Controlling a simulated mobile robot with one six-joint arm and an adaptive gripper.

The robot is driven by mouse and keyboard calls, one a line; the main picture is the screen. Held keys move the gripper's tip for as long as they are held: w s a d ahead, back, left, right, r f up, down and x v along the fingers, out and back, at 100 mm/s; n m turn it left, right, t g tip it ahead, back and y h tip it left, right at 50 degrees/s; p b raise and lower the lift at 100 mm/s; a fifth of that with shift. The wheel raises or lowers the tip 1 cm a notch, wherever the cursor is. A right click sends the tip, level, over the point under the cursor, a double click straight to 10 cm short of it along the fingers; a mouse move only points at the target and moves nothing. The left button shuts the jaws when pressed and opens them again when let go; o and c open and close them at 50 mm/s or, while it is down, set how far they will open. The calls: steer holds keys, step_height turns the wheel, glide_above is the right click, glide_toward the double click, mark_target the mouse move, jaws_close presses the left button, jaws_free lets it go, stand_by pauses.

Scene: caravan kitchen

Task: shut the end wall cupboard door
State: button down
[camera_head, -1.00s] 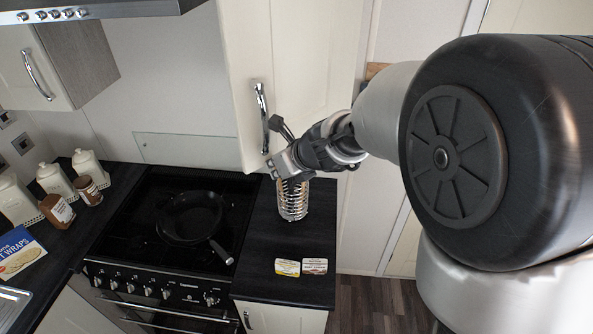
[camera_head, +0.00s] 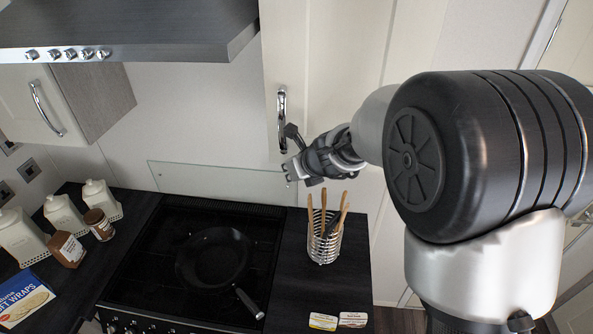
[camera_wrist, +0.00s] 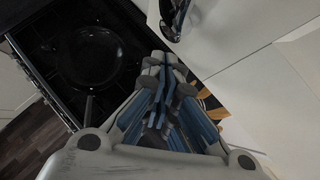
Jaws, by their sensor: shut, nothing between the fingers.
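The end wall cupboard door (camera_head: 335,70) is a tall cream panel with a chrome bar handle (camera_head: 282,118) near its left edge, right of the cooker hood. I cannot tell for sure how far it stands open. The door also shows in the wrist view (camera_wrist: 240,35), with the handle (camera_wrist: 175,15) at the top. My gripper (camera_head: 290,170) is shut and empty, just below the handle, close to the door's lower left corner. Whether it touches the door is unclear. In the wrist view my gripper (camera_wrist: 160,75) is in the middle. My arm hides the door's lower right part.
Below my gripper, a wire utensil holder (camera_head: 324,245) with wooden tools stands on the dark counter. A pan (camera_head: 215,258) sits on the hob left of it. The hood (camera_head: 130,30) and another wall cupboard (camera_head: 90,100) are at the upper left. Jars (camera_head: 62,215) stand at the left.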

steer(key=shift+w, duration=0.45)
steer(key=shift+r, duration=0.1)
